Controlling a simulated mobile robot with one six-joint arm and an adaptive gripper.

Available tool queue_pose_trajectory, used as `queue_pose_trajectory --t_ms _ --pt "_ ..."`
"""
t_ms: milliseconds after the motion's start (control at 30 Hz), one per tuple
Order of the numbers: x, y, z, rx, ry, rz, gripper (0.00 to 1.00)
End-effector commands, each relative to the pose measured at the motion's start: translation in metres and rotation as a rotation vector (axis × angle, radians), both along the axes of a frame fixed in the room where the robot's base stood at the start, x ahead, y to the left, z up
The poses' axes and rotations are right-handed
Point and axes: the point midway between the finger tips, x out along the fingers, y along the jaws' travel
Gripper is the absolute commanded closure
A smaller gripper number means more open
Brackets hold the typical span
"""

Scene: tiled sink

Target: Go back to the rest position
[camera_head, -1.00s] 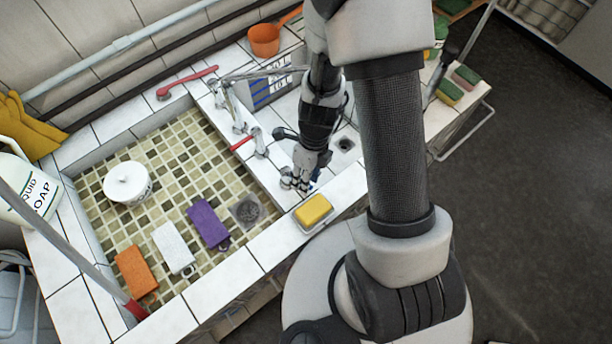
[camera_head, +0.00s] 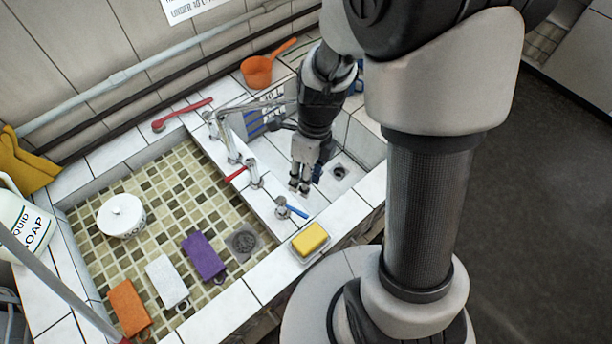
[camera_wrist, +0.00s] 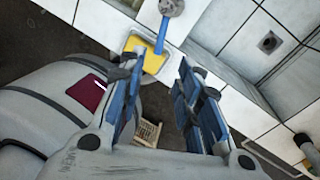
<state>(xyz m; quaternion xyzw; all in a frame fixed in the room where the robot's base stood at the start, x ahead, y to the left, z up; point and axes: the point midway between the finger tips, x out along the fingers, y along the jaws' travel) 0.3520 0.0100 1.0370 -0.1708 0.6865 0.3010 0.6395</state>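My gripper (camera_head: 299,185) is above the tiled divider beside the small right basin, its fingers pointing down. In the wrist view my gripper (camera_wrist: 158,64) has its two blue-padded fingers apart with nothing between them. The blue handle also shows beyond the fingertips in the wrist view (camera_wrist: 162,34).
A yellow sponge (camera_head: 310,239) lies in a dish on the front ledge.

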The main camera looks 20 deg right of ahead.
Motion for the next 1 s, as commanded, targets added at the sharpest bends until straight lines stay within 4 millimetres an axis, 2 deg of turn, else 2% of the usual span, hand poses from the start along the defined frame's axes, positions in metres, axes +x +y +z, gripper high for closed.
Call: queue_pose_trajectory --t_ms 467,567,667,767,1000 --pt "0.000 0.000 0.000 0.001 -0.001 0.003 0.69" --pt "0.000 0.000 0.008 0.003 -0.026 0.058 0.69" --pt "-0.002 0.000 0.029 0.008 -0.089 0.226 0.69" --pt "-0.008 0.000 0.061 0.002 -0.187 0.506 0.69" --pt "-0.043 -0.001 0.131 -0.096 -0.393 1.303 0.69"
